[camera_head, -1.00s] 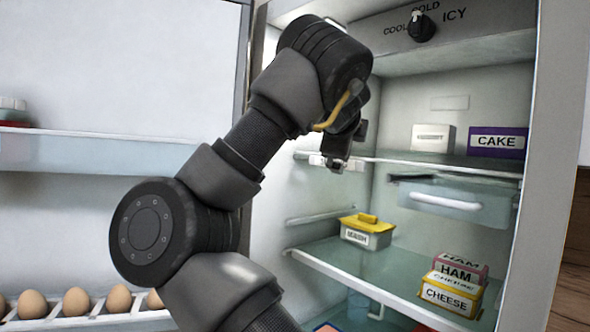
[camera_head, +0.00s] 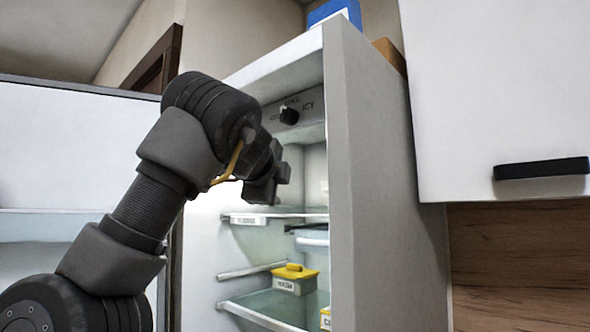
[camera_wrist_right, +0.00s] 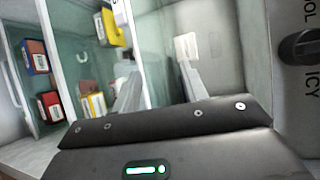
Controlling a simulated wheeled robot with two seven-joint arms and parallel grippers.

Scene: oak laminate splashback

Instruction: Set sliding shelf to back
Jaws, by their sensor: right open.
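The fridge stands open. Its upper glass shelf (camera_head: 290,216) has a pale front edge with a small label-like piece at its left end. I cannot tell for certain which shelf is the sliding one. A lower glass shelf (camera_head: 262,311) sits beneath it. My right gripper (camera_head: 277,183) is open and empty, in front of the fridge opening and a little above the upper shelf's front edge, apart from it. In the sideways right wrist view, the fingers (camera_wrist_right: 158,78) point into the fridge, and the upper shelf (camera_wrist_right: 136,45) runs between them in the picture. My left gripper is not shown.
A yellow-lidded tub (camera_head: 294,281) stands on the lower shelf. A temperature dial (camera_head: 289,116) is at the fridge top. The fridge's right side wall (camera_head: 375,180) and a white cupboard (camera_head: 495,100) bound the right. The open door (camera_head: 75,150) is left.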

